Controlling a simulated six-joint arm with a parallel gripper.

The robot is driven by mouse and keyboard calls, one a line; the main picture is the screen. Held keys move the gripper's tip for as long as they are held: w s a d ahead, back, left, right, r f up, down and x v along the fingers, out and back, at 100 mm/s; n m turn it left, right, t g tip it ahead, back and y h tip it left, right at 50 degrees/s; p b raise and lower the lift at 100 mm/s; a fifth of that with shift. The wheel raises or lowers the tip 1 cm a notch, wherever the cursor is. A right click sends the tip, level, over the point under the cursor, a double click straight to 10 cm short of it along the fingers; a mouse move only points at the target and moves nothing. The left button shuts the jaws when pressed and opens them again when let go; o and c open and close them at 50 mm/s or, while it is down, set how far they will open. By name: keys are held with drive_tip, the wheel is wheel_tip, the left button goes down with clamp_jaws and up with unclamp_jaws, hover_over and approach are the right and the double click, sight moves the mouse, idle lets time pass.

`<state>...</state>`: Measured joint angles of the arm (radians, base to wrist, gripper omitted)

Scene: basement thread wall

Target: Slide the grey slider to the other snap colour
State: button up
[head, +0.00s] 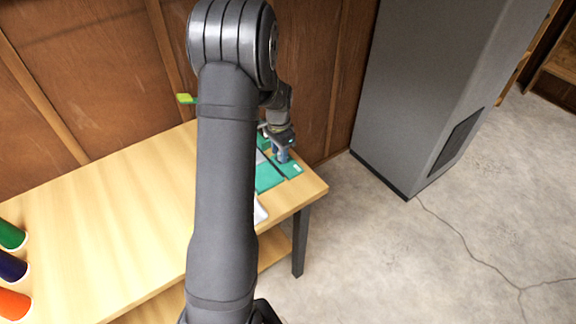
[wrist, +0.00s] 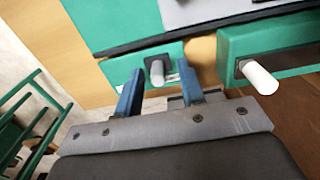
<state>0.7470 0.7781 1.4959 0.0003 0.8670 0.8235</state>
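In the wrist view, a short pale grey peg (wrist: 158,72) stands out of a dark slot in a small green block (wrist: 118,68). It appears to be the grey slider's knob, but I cannot tell for certain. My gripper (wrist: 160,68) has its two blue fingers apart, one on each side of this peg, with visible gaps. In the head view, my gripper (head: 282,154) is low over the green pieces (head: 268,178) at the table's right end. My arm hides part of them. The snap colours cannot be made out.
A second, whiter peg (wrist: 258,77) sticks out of another green block (wrist: 290,62) right of the fingers. A larger green panel with a grey plate (wrist: 205,10) lies beyond. Several coloured cups (head: 12,268) stand at the wooden table's (head: 110,220) left. A grey cabinet (head: 420,100) stands right.

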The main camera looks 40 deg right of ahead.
sight(279, 152)
drive_tip(key=shift+r, duration=3)
wheel_tip(279, 152, up, 4)
drive_tip(key=shift+f, duration=0.1)
wheel_tip(279, 152, down, 10)
drive_tip(key=shift+r, duration=0.1)
drive_tip(key=shift+c, duration=0.2)
